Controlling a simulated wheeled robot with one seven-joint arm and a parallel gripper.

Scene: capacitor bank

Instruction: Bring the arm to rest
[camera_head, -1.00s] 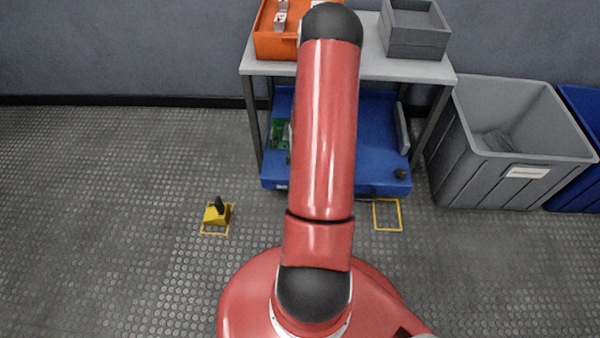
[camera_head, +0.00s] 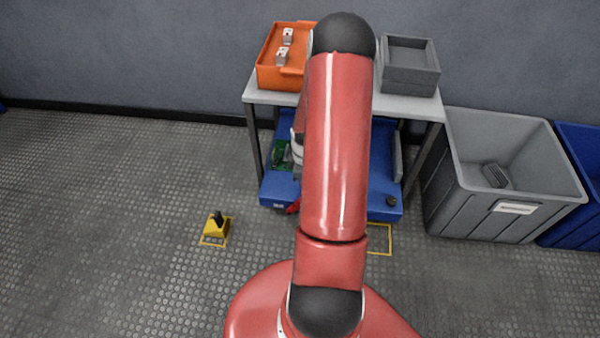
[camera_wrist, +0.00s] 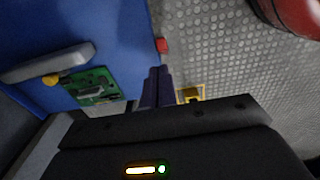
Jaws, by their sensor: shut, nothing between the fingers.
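My red arm rises through the middle of the head view, its upper part in front of the workbench. My gripper (camera_wrist: 158,88) shows in the wrist view as two dark fingers lying together, with nothing between them. It hangs over the edge of the blue platform (camera_wrist: 105,30) and the floor, and appears to touch nothing. In the head view my arm hides the gripper.
The grey-topped bench (camera_head: 412,103) bears an orange tray (camera_head: 281,77) with small light parts and a grey crate (camera_head: 410,77). A green circuit board (camera_wrist: 95,87) lies on the platform. A grey bin (camera_head: 490,215) stands right; a yellow block (camera_head: 216,227) is on the floor, left.

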